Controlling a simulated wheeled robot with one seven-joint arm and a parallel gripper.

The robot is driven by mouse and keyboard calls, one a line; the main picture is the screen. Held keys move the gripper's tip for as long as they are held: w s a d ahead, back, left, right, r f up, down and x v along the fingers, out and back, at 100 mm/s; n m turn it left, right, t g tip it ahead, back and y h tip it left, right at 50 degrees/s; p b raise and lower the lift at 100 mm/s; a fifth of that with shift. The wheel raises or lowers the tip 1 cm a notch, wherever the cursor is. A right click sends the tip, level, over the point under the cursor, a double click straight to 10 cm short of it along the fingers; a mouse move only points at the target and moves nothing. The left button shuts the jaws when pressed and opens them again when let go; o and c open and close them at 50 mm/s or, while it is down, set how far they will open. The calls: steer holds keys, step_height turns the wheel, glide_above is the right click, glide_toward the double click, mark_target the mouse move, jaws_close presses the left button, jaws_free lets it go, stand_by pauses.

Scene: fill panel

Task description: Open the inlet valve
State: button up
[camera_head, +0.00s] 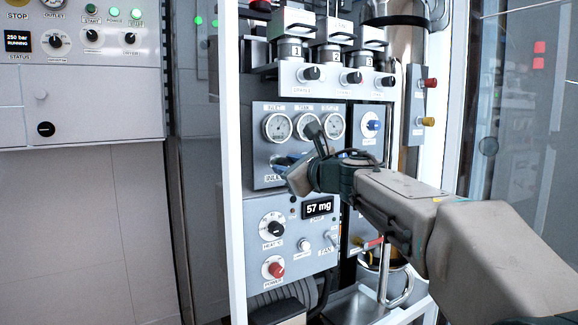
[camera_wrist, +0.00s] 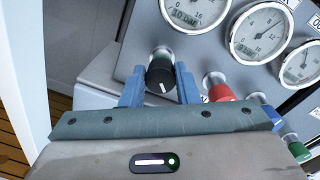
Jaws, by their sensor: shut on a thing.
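The inlet valve knob (camera_wrist: 161,74) is black with a white pointer line and sits below the leftmost gauge in the wrist view. My gripper (camera_wrist: 159,82) has its two blue fingers closed on either side of this knob. In the head view my gripper (camera_head: 283,162) is at the lower left of the gauge panel (camera_head: 262,106), by a partly covered label that starts "INLE".
A red knob (camera_wrist: 221,91) and a green knob (camera_wrist: 299,152) stand to the right of the gripper. A white frame post (camera_head: 232,200) rises left of the panel. Below are the "57 mg" display (camera_head: 318,208), a heat knob (camera_head: 271,226) and a red power knob (camera_head: 273,268).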

steer(key=shift+n, duration=1.6)
steer(key=o, duration=1)
steer(key=shift+c, duration=0.2)
steer(key=p+v, duration=0.2)
steer(key=v, duration=1.1)
steer(key=shift+s, duration=0.4)
steer(key=shift+d+r, duration=0.1)
steer(key=shift+r, duration=0.05)
